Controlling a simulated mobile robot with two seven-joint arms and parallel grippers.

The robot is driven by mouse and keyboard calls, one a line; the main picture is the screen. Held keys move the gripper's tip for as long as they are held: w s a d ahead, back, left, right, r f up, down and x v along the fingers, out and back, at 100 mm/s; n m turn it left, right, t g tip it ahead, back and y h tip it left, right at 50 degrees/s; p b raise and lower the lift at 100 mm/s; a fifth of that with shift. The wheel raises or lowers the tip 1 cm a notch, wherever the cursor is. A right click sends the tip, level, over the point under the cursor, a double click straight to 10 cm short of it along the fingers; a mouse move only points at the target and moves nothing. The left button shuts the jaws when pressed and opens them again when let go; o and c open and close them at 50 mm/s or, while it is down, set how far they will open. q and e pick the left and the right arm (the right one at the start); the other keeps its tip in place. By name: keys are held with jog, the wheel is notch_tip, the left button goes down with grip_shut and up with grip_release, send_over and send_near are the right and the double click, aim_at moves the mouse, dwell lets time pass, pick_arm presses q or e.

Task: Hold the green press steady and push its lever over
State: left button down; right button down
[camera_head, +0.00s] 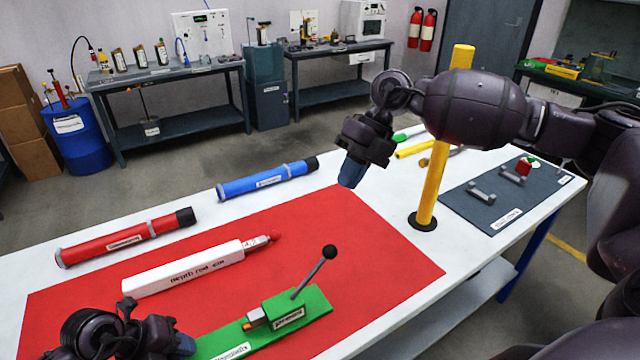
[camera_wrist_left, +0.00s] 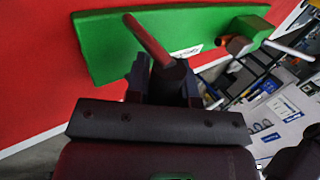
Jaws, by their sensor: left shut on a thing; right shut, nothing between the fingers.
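The green press (camera_head: 222,345) lies on the red mat, with a labelled block (camera_head: 290,318) at its right end. Its grey lever (camera_head: 312,275) with a black knob tilts up to the right. My left gripper (camera_head: 186,346) is at the base's left end. In the left wrist view its fingers (camera_wrist_left: 165,88) are shut around a dark grip on a reddish rod (camera_wrist_left: 148,38) that stands against the green base; the rod's foot is hard to make out. My right gripper (camera_head: 352,172) is shut and empty, pointing down above the table's far side, well away from the lever.
A white depth box (camera_head: 185,273) with a red tip, a red tube (camera_head: 125,240) and a blue tube (camera_head: 265,181) lie behind the press. A yellow post (camera_head: 433,185) stands upright beside my right arm. A dark mat (camera_head: 490,215) with small parts lies at right. The red mat (camera_head: 350,240) around the lever is clear.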

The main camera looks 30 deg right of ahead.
pick_arm(q)
jog(key=c, duration=0.9)
grip_release()
